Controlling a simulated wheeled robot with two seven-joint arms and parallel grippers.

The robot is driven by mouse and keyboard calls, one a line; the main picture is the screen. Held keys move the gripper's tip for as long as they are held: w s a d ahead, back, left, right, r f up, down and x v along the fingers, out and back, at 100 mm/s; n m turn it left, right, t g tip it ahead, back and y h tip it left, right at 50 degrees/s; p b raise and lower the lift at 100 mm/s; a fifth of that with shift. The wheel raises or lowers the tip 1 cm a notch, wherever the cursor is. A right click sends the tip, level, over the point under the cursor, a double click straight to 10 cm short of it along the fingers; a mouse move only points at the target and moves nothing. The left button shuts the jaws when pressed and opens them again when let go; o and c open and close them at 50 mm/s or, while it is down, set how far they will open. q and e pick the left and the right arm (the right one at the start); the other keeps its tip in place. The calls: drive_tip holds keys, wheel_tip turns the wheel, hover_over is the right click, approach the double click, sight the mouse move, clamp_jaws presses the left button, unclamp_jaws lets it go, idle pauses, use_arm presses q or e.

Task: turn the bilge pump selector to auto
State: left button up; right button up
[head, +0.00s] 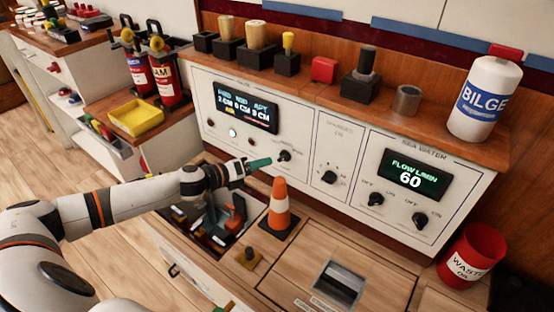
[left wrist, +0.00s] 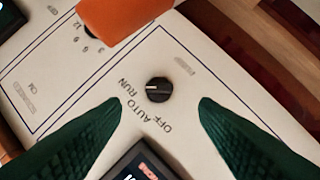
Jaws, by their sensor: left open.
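The bilge pump selector is a black round knob (head: 284,156) on the white panel. In the left wrist view the knob (left wrist: 160,91) has the words OFF, AUTO and RUN around it. Its pale pointer mark points left there, toward RUN. My left gripper (head: 262,163) is close in front of the knob in the head view. In the left wrist view its green fingers (left wrist: 160,112) are open, one to each side of the knob and apart from it, with nothing between them. My right gripper does not show.
An orange cone (head: 279,205) stands close below the left gripper; it shows at the top of the wrist view (left wrist: 125,15). A lit display (head: 245,107) is left of the knob. Other knobs (head: 329,177) sit to the right. An open bin (head: 218,212) lies under my arm.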

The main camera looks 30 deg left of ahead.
sight(280, 159)
use_arm(q)
drive_tip(key=x, duration=0.7)
drive_tip(key=shift+w+d, duration=0.15)
drive_tip(key=shift+d, duration=0.05)
drive_tip(key=shift+c, duration=0.2)
drive_tip(key=c, duration=0.9)
